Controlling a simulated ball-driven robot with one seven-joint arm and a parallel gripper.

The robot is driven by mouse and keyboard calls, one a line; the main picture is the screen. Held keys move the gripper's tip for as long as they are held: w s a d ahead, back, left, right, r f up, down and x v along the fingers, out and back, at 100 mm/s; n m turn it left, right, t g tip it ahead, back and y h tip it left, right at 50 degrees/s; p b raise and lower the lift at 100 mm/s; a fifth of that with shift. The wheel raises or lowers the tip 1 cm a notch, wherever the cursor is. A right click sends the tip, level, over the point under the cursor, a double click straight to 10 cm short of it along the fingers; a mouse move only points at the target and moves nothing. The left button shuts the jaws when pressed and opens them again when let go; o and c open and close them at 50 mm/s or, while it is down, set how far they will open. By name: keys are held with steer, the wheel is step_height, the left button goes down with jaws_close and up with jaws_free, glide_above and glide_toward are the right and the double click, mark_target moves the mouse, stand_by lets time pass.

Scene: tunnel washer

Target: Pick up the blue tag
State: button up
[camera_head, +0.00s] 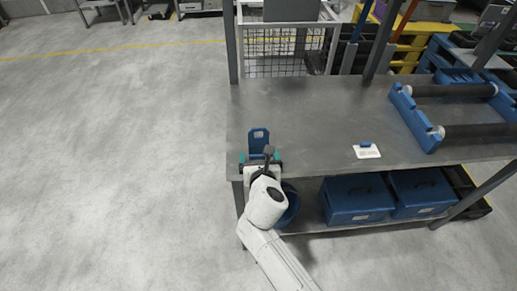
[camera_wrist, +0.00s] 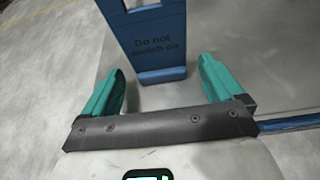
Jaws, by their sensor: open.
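The blue tag (camera_head: 259,139) stands upright near the left front corner of the grey worktable (camera_head: 310,110), with a square hole near its top. In the wrist view the blue tag (camera_wrist: 150,40) carries the dark words "Do not switch on", and its foot rests on the table. My gripper (camera_head: 260,156) is at the table's front edge, just in front of the tag. In the wrist view its two teal fingers (camera_wrist: 160,85) are apart, with the tag's lower part ahead of and between them.
A blue roller frame (camera_head: 424,120) takes up the right end. Blue boxes (camera_head: 356,199) and a blue bucket (camera_head: 289,205) sit below. The floor at left is clear.

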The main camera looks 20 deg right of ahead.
steer(key=shift+w+d+f, duration=0.2)
steer(key=shift+w+f, duration=0.1)
steer(key=shift+w, duration=0.3)
steer(key=shift+c, duration=0.3)
steer(key=c, duration=1.1)
